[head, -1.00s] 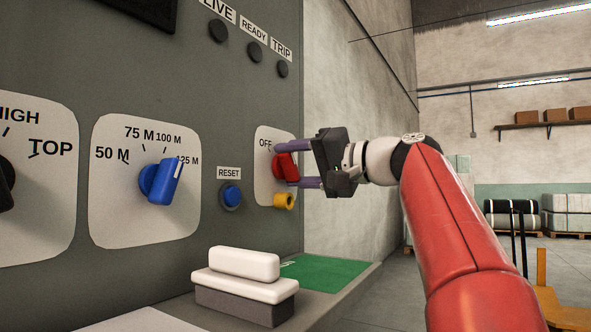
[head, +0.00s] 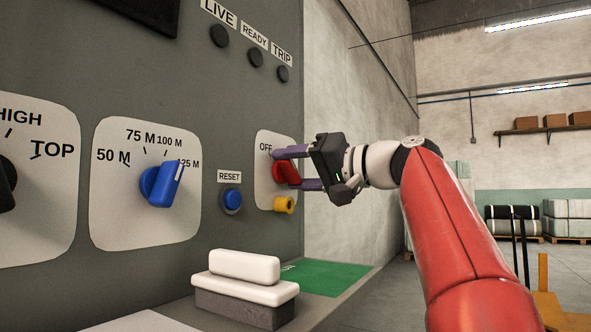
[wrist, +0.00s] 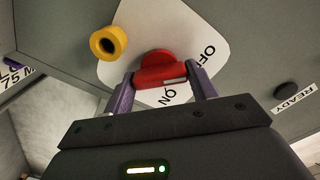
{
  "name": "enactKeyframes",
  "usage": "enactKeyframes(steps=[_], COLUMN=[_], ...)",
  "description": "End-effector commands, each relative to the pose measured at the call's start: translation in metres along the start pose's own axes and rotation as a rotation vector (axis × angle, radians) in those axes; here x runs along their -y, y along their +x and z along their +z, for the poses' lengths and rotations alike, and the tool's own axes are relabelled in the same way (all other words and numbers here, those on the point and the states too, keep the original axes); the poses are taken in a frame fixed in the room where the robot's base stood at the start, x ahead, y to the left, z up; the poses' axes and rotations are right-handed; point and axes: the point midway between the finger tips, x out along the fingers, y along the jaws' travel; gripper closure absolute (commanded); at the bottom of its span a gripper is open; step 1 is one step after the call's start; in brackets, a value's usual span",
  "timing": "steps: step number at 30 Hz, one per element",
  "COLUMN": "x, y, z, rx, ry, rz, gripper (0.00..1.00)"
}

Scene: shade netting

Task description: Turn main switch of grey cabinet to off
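The grey cabinet (head: 235,110) fills the left of the head view. Its red main switch (head: 285,172) sits on a pale plate at the right edge, with OFF readable at upper left. In the wrist view, the red handle (wrist: 158,76) lies crosswise between my purple fingers, with OFF and ON printed close to its right end, which has a white mark. My gripper (head: 298,169) is at the switch, one finger at each end of the handle, seemingly closed on it. The fingers partly hide the plate; exact pointer position is hard to tell.
A yellow ring-shaped part (head: 284,205) sits just below the switch. A blue reset button (head: 232,199) and blue selector knob (head: 161,184) are to the left. A white-and-grey block (head: 240,290) and green mat (head: 322,277) lie on the ledge below. Right of the cabinet is open.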

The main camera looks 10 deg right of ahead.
Motion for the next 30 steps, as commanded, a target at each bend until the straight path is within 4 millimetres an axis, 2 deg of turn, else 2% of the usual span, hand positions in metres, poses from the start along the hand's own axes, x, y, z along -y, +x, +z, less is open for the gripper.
enactKeyframes(steps=[1,4,14,17,24,30], x=[-0.001,-0.001,0.0,-0.001,-0.001,-0.001], y=[0.0,0.0,-0.004,-0.016,-0.057,-0.076], z=[0.0,0.0,-0.001,-0.001,0.0,0.0], rx=[0.0,-0.001,-0.004,-0.007,-0.006,-0.004], ry=[0.001,0.002,0.001,0.001,0.001,0.001], rz=[0.001,0.0,0.0,0.002,0.003,0.001], gripper=[0.36,0.24,0.24,0.24,0.24,0.24])
